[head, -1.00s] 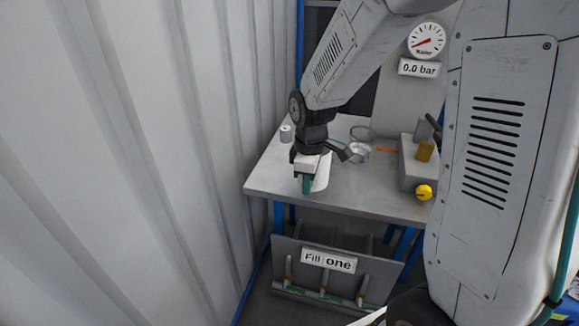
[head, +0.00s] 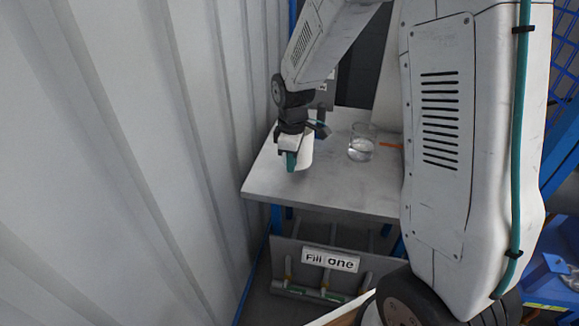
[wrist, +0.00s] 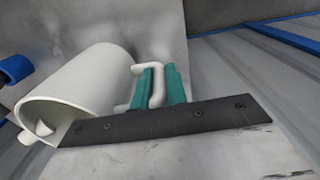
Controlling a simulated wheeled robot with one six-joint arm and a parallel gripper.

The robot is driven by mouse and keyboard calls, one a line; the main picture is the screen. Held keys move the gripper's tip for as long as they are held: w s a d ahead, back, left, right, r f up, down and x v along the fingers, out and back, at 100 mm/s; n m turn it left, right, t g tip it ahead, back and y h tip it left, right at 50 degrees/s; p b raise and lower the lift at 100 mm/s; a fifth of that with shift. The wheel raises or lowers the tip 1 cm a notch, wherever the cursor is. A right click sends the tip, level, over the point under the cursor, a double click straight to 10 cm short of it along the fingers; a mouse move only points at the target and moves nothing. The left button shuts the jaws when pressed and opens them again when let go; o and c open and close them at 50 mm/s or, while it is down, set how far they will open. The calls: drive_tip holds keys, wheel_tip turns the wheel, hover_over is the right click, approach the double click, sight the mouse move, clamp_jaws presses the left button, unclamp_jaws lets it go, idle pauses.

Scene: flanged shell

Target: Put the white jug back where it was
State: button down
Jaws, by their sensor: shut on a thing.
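The white jug (head: 306,153) is at my gripper (head: 291,161), over the left part of the grey table. In the wrist view the jug (wrist: 85,88) lies to the left of the fingers, its open rim towards the lower left. The teal fingers of my gripper (wrist: 159,86) are shut on the jug's handle (wrist: 157,88). In the head view the gripper hides part of the jug. I cannot tell whether its base touches the tabletop.
The grey table (head: 350,192) has bare room in front of and right of the jug. A clear glass (head: 362,142) with some liquid stands behind to the right, near an orange strip (head: 390,145). A corrugated wall (head: 130,160) runs close on the left. A "Fill one" sign (head: 330,260) hangs below.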

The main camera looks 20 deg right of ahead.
drive_tip(key=shift+s+f, duration=0.2)
drive_tip(key=shift+f, duration=1.25)
drive_tip(key=shift+f, duration=0.1)
drive_tip(key=c, duration=1.4)
unclamp_jaws()
wheel_tip(320, 180, up, 12)
drive_tip(key=shift+r, duration=0.1)
drive_tip(key=s+r+m, duration=0.3)
drive_tip(key=s, duration=0.6)
drive_tip(key=s+r+m, duration=0.4)
drive_tip(key=s, duration=0.5)
drive_tip(key=s+a+r+m+t, duration=0.1)
drive_tip(key=s+r+m, duration=0.2)
drive_tip(key=s, duration=0.7)
drive_tip(key=shift+r, duration=0.2)
